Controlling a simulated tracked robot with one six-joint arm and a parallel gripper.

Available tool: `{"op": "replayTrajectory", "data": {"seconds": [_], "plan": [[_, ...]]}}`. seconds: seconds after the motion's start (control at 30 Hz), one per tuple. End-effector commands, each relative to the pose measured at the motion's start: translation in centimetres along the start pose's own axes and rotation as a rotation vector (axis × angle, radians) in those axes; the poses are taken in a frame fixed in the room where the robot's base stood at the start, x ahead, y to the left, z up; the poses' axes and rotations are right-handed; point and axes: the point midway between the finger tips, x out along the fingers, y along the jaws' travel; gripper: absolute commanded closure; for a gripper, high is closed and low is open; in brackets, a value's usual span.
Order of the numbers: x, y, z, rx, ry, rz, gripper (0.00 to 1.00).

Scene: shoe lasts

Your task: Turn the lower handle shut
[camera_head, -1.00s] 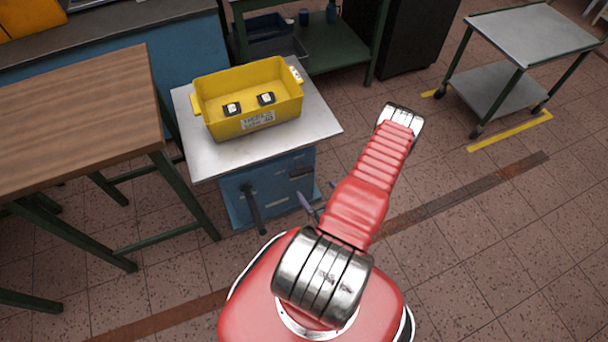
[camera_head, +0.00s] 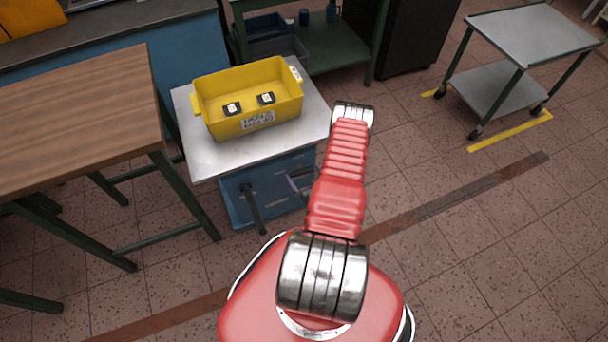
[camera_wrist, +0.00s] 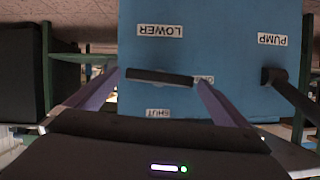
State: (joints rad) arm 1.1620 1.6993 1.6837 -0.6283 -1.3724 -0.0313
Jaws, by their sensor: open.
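The lower handle (camera_wrist: 158,77) is a short black bar on a blue panel (camera_wrist: 215,35), lying nearly level across the wrist view, which shows the labels upside down. The LOWER label (camera_wrist: 160,31) is above it in the picture and the SHUT label (camera_wrist: 158,113) below. Another label by its right end is partly covered. My gripper (camera_wrist: 160,79) is open, with one purple finger near each end of the handle; I cannot tell whether they touch it. In the head view my gripper (camera_head: 298,182) is mostly hidden by my arm, in front of the blue cabinet (camera_head: 232,203).
A black PUMP lever (camera_wrist: 285,92) sticks out beside the handle; it also shows in the head view (camera_head: 253,210). A yellow bin (camera_head: 225,120) stands on the metal top (camera_head: 200,160). A wooden table (camera_head: 70,120) is at left.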

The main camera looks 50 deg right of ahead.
Motion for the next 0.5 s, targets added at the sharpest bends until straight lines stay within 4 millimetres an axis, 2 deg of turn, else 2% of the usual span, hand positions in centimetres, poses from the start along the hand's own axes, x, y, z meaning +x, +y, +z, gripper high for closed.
{"op": "replayTrajectory", "data": {"seconds": [0.13, 0.4, 0.5], "plan": [[0.82, -0.03, -0.05, 0.000, 0.001, 0.000, 0.00], [0.87, 0.00, -0.04, 0.000, 0.001, 0.001, 0.00], [0.86, 0.00, -0.04, 0.000, 0.001, 0.001, 0.07]]}}
